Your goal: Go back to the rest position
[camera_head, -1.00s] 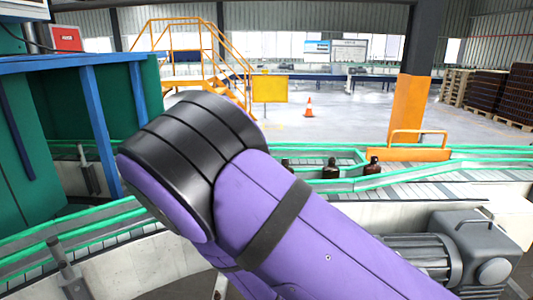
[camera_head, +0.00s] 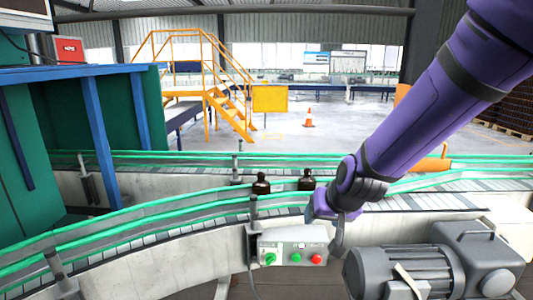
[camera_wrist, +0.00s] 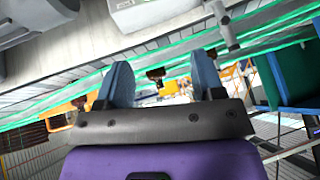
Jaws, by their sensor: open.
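Two dark amber bottles, one on the left (camera_head: 261,184) and one on the right (camera_head: 306,180), stand upright on the conveyor (camera_head: 215,187) in the head view. My gripper (camera_head: 327,222) hangs at the end of my purple arm, in front of the conveyor's near rail and to the right of the bottles. In the wrist view, my gripper (camera_wrist: 163,74) has its two blue fingers apart with nothing held between them. Small dark bottles show beyond the fingers, one of them (camera_wrist: 156,75) in the gap; that view is tilted and nearly upside down.
A control box (camera_head: 292,246) with coloured buttons stands just below my gripper. A grey motor (camera_head: 405,272) is at the lower right. Green guide rails (camera_head: 140,222) line the conveyor. A blue and green machine frame (camera_head: 98,130) fills the left side. Open floor lies behind.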

